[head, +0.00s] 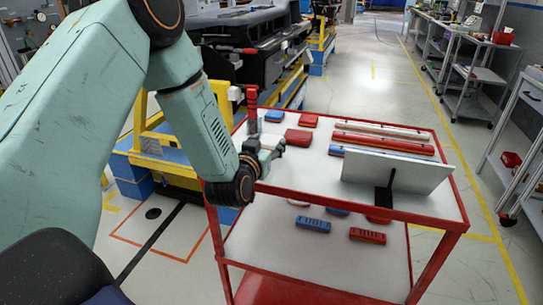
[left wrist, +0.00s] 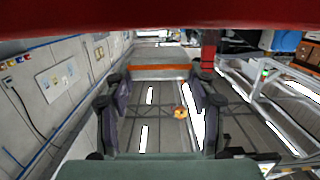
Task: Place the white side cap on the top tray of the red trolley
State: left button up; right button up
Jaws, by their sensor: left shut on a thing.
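The red trolley (head: 330,205) stands in front of me with a pale top tray (head: 312,174). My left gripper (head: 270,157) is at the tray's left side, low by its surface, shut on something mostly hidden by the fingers. I take this to be the white side cap, but its shape cannot be made out. In the left wrist view the fingers (left wrist: 160,97) stand apart, with a grey and orange strip (left wrist: 155,71) across their tips. I cannot tell whether that strip is the held piece. My right gripper is not in view.
A red upright piece (head: 252,108) stands just behind my left gripper. Red and blue blocks (head: 299,139) and long red bars (head: 384,141) lie on the tray's far part. A white panel on a black stand (head: 398,170) fills its right side. The front middle is bare.

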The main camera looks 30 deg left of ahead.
pick_arm(q)
jog(key=f, duration=0.1)
jog(key=a+f, duration=0.1)
jog(key=f, duration=0.1)
jog(key=shift+w+a+f+b, duration=0.15)
jog(key=shift+w+f+b, duration=0.1)
jog(key=shift+b, duration=0.05)
jog(key=shift+s+d+f, duration=0.15)
jog(key=shift+d+f, duration=0.05)
jog(key=shift+d, duration=0.3)
jog(key=shift+s+d+r, duration=0.1)
jog(key=shift+d+r, duration=0.15)
jog(key=shift+a+f, duration=0.3)
jog(key=o, duration=0.9)
jog(key=shift+w+a+f, duration=0.2)
jog(key=shift+a+f, duration=0.05)
jog(key=shift+o, duration=1.2)
jog(key=shift+s+d+r, duration=0.15)
jog(key=shift+d+r, duration=0.2)
jog(key=shift+d, duration=0.1)
jog(key=shift+a+f, duration=0.15)
jog(key=shift+a, duration=0.2)
jog(key=p+v, duration=0.1)
jog(key=v, duration=1.1)
jog(key=shift+r, duration=0.2)
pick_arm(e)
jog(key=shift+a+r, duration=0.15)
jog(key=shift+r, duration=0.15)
